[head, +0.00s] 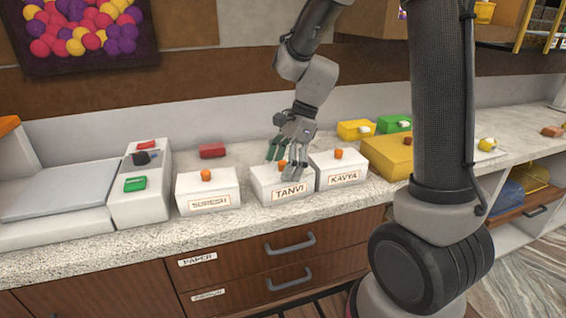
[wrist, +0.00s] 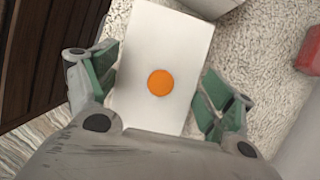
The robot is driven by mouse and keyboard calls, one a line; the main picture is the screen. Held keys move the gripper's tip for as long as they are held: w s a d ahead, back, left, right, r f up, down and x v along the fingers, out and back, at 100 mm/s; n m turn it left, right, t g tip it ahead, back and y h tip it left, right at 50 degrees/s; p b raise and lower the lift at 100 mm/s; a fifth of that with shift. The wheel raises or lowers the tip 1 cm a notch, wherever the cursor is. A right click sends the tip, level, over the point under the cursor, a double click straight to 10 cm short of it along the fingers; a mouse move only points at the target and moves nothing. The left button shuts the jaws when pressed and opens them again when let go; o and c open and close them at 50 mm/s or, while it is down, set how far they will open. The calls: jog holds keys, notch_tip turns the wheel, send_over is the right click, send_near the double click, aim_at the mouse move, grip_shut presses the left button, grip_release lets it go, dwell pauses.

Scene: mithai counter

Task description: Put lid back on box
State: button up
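Three white boxes with orange knobs on top stand in a row on the counter: the SURESH box (head: 208,192), the TANVI box (head: 283,188) and the KAVYA box (head: 338,170). All three appear closed from here. My gripper (head: 285,160) is above the TANVI box, fingers pointing down and spread. In the wrist view my gripper (wrist: 160,95) is open, with a white lid (wrist: 165,45) and its orange knob (wrist: 159,82) between the green-padded fingers. The fingers look apart from the knob. Which lid belongs to which box cannot be told.
A weighing scale (head: 140,190) stands at left. A red block (head: 212,151) lies behind the boxes, also at the wrist view's right edge (wrist: 310,50). Yellow (head: 388,157) and green (head: 394,124) boxes stand to the right. Drawers (head: 250,262) are below the counter's front edge.

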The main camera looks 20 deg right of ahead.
jog(key=shift+o, duration=1)
jog(key=shift+r, duration=0.25)
jog(key=v, duration=1.1)
jog(key=s+d+r+n+t+h, duration=0.1)
jog(key=s+d+n+t+h, duration=0.1)
jog(key=s+d+n, duration=0.3)
jog(key=s+d+r+n+t+h, duration=0.1)
jog(key=s+d+n, duration=0.4)
jog(key=s+n, duration=0.6)
jog(key=s+t+h, duration=0.1)
jog(key=s, duration=0.2)
jog(key=shift+s+d+r+n+t, duration=0.2)
jog(key=shift+d+r+n+t, duration=0.1)
jog(key=shift+d+n+t, duration=0.1)
